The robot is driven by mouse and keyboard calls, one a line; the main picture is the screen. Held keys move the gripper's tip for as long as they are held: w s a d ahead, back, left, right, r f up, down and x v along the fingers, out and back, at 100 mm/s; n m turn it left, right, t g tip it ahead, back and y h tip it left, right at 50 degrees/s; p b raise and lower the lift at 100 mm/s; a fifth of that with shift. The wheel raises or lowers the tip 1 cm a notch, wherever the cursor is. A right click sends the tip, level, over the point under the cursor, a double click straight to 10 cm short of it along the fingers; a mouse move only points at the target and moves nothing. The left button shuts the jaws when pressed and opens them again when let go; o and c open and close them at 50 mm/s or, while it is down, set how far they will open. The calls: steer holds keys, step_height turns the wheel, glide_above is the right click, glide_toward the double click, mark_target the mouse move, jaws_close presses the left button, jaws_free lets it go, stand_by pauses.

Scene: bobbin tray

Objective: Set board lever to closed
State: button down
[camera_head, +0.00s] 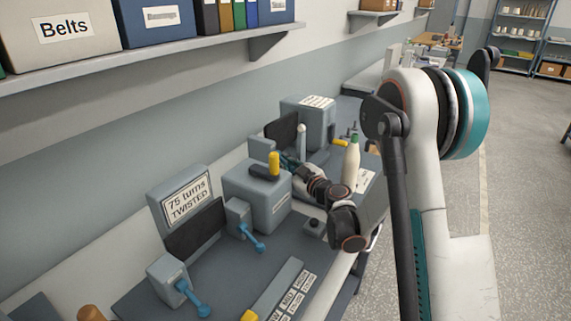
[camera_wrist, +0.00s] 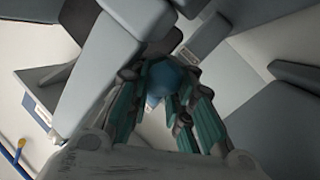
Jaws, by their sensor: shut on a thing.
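My gripper (camera_wrist: 165,100) is shut on a blue rounded knob (camera_wrist: 168,76), which looks like a lever's end. In the head view my gripper (camera_head: 287,162) reaches to the farther grey machine (camera_head: 308,117), beside its dark board (camera_head: 281,131). The held lever is mostly hidden by my fingers, so its angle cannot be told. Two more blue levers, one (camera_head: 251,238) beside a nearer dark board (camera_head: 195,230) and one (camera_head: 190,294) at the front, stand apart from my gripper.
A yellow-handled grey box (camera_head: 258,193) stands just left of my wrist. A cream bottle with a green cap (camera_head: 351,163) stands close behind my arm. A "75 turns TWISTED" sign (camera_head: 184,194) stands at the left. A wall shelf (camera_head: 150,58) with boxes hangs above the bench.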

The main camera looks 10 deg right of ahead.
steer(key=shift+s+r+n+g+h+p, duration=0.15)
steer(key=shift+r+n+g+h+p, duration=0.25)
steer(key=shift+g+p, duration=0.35)
steer(key=shift+d+p, duration=0.1)
steer(key=shift+p, duration=0.2)
steer(key=shift+g, duration=0.25)
steer(key=c, duration=1.4)
jaws_free()
steer(key=shift+o, duration=0.2)
steer(key=v, duration=1.2)
